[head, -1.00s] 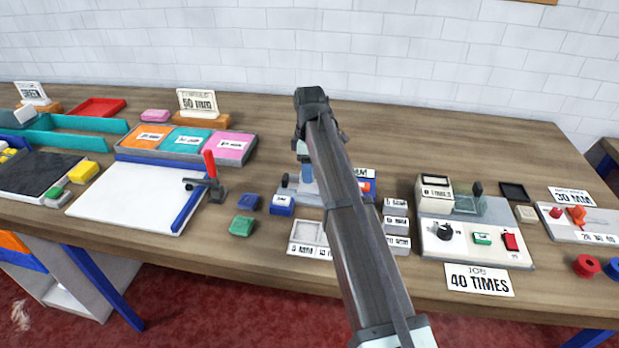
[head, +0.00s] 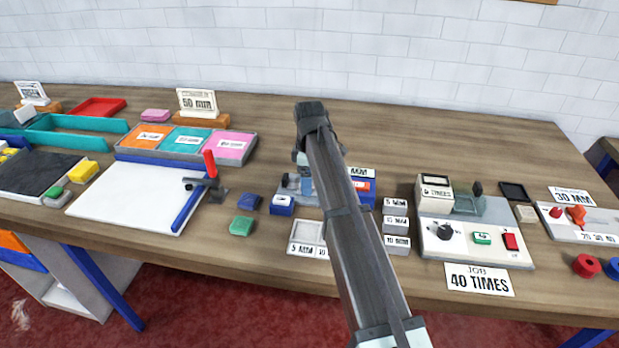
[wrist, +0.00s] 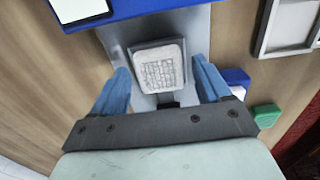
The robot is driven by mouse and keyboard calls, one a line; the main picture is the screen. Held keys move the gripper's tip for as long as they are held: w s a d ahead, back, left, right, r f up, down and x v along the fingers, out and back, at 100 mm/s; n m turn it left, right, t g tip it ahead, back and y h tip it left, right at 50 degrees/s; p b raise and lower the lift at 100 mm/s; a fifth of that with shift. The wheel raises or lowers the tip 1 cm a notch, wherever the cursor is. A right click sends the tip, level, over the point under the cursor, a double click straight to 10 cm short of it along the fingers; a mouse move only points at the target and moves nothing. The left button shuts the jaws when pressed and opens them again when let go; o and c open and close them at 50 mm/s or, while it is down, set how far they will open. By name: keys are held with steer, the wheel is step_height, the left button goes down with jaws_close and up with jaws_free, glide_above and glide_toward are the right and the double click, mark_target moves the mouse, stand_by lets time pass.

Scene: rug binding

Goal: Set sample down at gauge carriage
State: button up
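In the wrist view a pale, square, textured sample (wrist: 159,68) lies between my two blue fingers, over the grey metal plate (wrist: 117,42) of the gauge. My gripper (wrist: 160,82) is open, with a narrow gap visible on each side of the sample. The gauge's blue body (wrist: 140,8) crosses the top of the wrist view. In the head view my gripper (head: 304,180) is low over the gauge's grey base (head: 287,188). My arm covers much of the gauge and the sample there. I cannot tell the sample's exact height over the plate.
A blue block with a white label (head: 282,205) and a green block (head: 241,225) stand close by. A shallow tray (head: 294,245) lies in front. Small labelled blocks (head: 396,222) and a grey machine (head: 475,248) are to the right. A white board (head: 130,200) lies left.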

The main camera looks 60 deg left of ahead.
step_height(320, 180, up, 12)
steer(key=shift+r, duration=0.15)
stand_by(0.7)
